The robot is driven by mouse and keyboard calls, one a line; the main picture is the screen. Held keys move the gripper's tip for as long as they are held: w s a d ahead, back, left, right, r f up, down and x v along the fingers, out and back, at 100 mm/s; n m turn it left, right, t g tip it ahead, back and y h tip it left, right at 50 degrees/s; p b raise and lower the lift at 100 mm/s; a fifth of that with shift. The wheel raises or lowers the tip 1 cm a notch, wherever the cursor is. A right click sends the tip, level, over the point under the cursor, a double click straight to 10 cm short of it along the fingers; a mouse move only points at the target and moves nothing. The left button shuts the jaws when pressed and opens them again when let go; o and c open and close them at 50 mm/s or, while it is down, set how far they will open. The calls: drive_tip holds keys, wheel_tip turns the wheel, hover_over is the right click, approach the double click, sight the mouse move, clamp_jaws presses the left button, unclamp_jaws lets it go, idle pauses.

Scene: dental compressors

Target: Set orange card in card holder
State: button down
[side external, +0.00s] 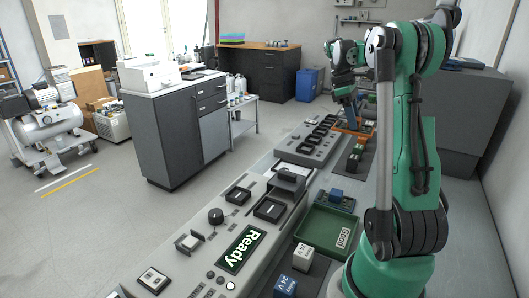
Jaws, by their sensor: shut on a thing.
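My gripper (352,121) is at the far end of the console, small in this view and partly hidden by its own wrist. It is shut, with a flat orange piece (366,129) at its fingertips, which I take to be the orange card. The card's exact tilt is too small to tell. A grey panel (292,153) with a row of dark slotted frames lies just left of and in front of the gripper. I cannot tell for sure which part is the card holder, nor whether the card touches anything.
The near console has a lit "Ready" display (242,249), a black knob (216,216) and switches. A green tray (318,236) and 24 V blocks (303,256) sit beside it. A dark strip with small blocks (355,158) lies right of the slotted panel. Open floor is to the left.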

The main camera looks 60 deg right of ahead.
wheel_tip(320, 180, up, 3)
drive_tip(key=shift+w, duration=0.1)
drive_tip(key=w+f, duration=0.5)
drive_tip(key=w, duration=0.3)
hover_over(296, 171)
drive_tip(key=w, duration=0.1)
wheel_tip(296, 171, down, 6)
drive_tip(key=shift+w+f, duration=0.35)
drive_tip(key=shift+f, duration=2.6)
drive_tip(key=shift+f, duration=0.7)
drive_tip(key=shift+c, duration=0.2)
unclamp_jaws()
